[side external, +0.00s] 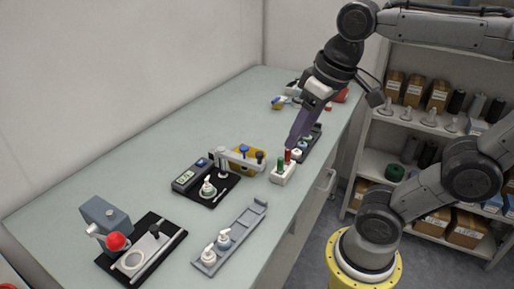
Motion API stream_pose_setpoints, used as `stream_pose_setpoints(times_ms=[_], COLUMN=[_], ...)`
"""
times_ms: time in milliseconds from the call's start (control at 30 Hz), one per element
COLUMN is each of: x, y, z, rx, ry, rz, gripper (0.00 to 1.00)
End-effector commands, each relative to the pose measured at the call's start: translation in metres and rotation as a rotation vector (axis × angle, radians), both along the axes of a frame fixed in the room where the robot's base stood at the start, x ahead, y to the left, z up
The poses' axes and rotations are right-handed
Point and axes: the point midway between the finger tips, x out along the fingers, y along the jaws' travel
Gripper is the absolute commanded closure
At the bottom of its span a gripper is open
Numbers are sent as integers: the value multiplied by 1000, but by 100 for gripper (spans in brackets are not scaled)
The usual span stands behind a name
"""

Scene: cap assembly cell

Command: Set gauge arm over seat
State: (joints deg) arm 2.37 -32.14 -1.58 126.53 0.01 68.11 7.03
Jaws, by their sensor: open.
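A gauge station stands mid-table on a black base plate (226,190). It has a grey display box (187,178) at left and an upright grey post (222,163) at the back. A white pump cap (208,189) stands upright where the seat appears to be. A pale arm (240,158) with a blue knob and a dark end reaches right from the post, apparently away from the cap. My gripper (295,139) has purple fingers pointing down, above and right of the station. It is open, apart from the station; the space between its fingers is hard to see.
A white block (283,175) with green and red pegs stands below my gripper. A dark tray (311,142) lies behind it. In front are a grey rail (238,232) with two white caps and a black-based fixture (166,235) with a red ball knob. The table's left side is clear.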

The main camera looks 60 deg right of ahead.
Motion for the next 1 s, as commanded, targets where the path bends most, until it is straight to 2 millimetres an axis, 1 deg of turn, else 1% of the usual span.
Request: stream_pose_setpoints(times_ms=[33,100,233,300,400,500,600,767,833,1000], x=[13,28,63,82,105,122,129,130,130,129], y=[-4,-10,-25,-35,-49,-60,-67,-71,-71,-70], z=[9,20,34,36,33,26,16,5,-2,-31], rx=[6,15,30,39,47,53,58,61,62,61], ry=[33,81,170,210,258,288,315,331,333,334], rz=[-31,-73,-154,-192,-232,-256,-272,-283,-283,-282], gripper=[43,43,43,43,43,43,43,43,43,43])
